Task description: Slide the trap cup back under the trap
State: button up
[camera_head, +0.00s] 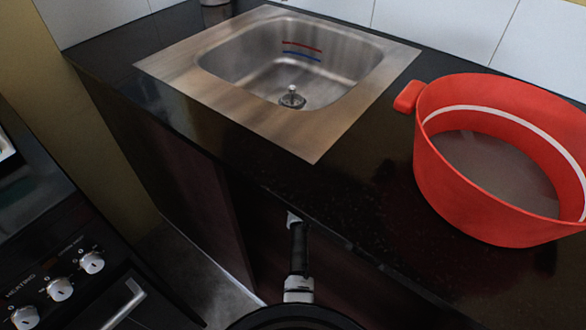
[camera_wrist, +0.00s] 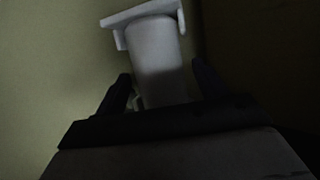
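In the wrist view a pale grey-white cylinder (camera_wrist: 156,58) with a wide flat plate (camera_wrist: 140,13) across its top stands tilted. The plate has short lips at its ends. I cannot tell whether this is the trap cup, the trap, or both together. My gripper (camera_wrist: 162,80) is open, with one dark finger on each side of the cylinder's lower part. The left finger looks very close to it; a narrow gap shows at the right. Contact is unclear in the dim light. In the head view my gripper and the trap are hidden below the counter.
The steel sink (camera_head: 215,95) with its drain plug (camera_head: 292,98) is set in the black counter (camera_head: 365,165). A red pot (camera_head: 455,195) stands on the counter at right. A stove (camera_head: 70,265) is at lower left. Plain walls close in around the cylinder in the wrist view.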

jog(key=v, duration=1.3)
jog(key=shift+s+p, duration=0.3)
jog(key=shift+s, duration=0.1)
